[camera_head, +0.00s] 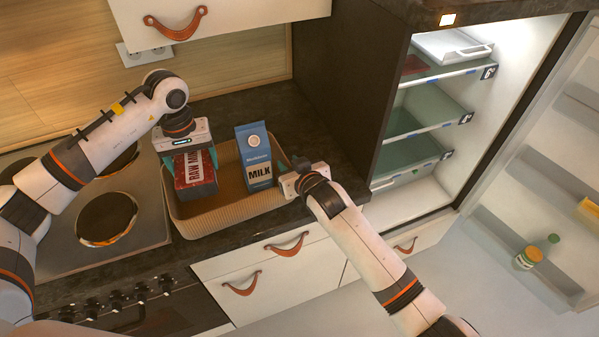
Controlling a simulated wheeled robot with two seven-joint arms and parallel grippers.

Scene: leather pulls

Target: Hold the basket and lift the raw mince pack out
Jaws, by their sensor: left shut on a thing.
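The raw mince pack (196,178) is a dark red box with a white label reading "RAW MIN", at the left side of the basket. My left gripper (187,152) is shut on the top of the pack from above. The tan ribbed basket (215,213) sits on the dark counter. Whether the pack's underside touches the basket floor is hidden. My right gripper (288,182) is at the basket's right rim; its fingers are mostly hidden, so I cannot tell whether it grips the rim.
A blue and white milk carton (257,160) stands upright in the basket, right of the pack. The hob (105,215) lies to the left. An open fridge (420,130) with shelves stands at the right, its door (535,210) swung out with a bottle in it.

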